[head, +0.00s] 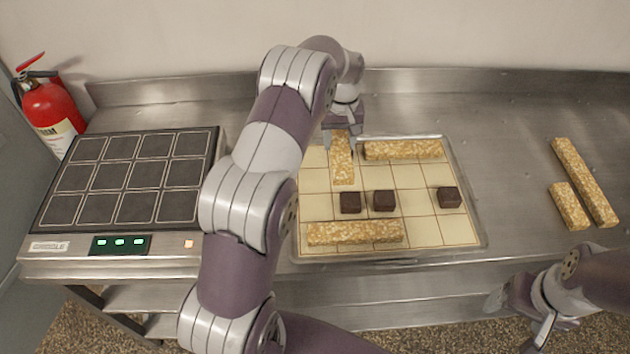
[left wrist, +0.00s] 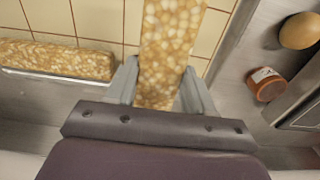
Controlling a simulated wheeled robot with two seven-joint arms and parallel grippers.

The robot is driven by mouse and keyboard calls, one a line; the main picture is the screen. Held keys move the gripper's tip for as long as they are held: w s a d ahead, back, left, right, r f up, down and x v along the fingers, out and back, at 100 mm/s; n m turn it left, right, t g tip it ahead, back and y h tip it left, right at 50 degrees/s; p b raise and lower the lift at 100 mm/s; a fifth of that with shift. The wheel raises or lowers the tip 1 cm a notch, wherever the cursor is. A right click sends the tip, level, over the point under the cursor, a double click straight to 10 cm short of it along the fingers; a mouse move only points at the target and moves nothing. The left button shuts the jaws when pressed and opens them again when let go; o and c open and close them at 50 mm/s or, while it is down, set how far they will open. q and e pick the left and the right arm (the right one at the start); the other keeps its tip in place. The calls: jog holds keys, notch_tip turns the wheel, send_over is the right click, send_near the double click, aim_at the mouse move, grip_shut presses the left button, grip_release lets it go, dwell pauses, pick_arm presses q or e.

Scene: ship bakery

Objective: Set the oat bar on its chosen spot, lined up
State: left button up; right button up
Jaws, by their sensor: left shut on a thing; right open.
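My left gripper (head: 341,138) is shut on an oat bar (head: 342,168) near the back left of a gridded tray (head: 465,232). The held bar runs front to back, over the left part of the grid; I cannot tell if it touches the tray. In the left wrist view the bar (left wrist: 172,40) passes between the two fingers (left wrist: 158,88). Another oat bar (head: 403,149) lies sideways at the tray's back, and one (head: 354,233) lies sideways at its front left. My right gripper (head: 518,318) is open and empty at the counter's front right.
Dark brown squares (head: 350,202), (head: 384,201) and (head: 448,197) sit on the tray. A long bar (head: 584,182) and a shorter bar (head: 568,207) lie on the counter at right. A dark griddle (head: 130,178) and a fire extinguisher (head: 52,108) stand at left.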

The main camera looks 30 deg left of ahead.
pick_arm(q)
jog(key=s+a+f+p, duration=0.1)
jog(key=s+a+f, duration=0.1)
jog(key=s+a+f+p, duration=0.1)
jog(key=s+a+p, duration=0.1)
jog(key=shift+s+f, duration=0.15)
jog(key=shift+f, duration=0.2)
jog(key=f, duration=0.2)
jog(key=s+f+p, duration=0.1)
jog(key=f, duration=0.1)
jog(key=shift+a+f+p, duration=0.1)
jog(key=shift+f+p, duration=0.05)
jog(key=shift+p, duration=0.15)
jog(key=shift+w+f, duration=0.1)
jog(key=shift+f, duration=0.2)
jog(key=o, duration=0.9)
jog(key=shift+f, duration=0.1)
jog(key=shift+o, duration=1.4)
pick_arm(e)
jog(key=shift+w+a+r, duration=0.1)
jog(key=shift+w+r, duration=0.1)
jog(key=shift+r, duration=0.4)
jog(key=shift+w+r, duration=0.15)
jog(key=shift+r, duration=0.4)
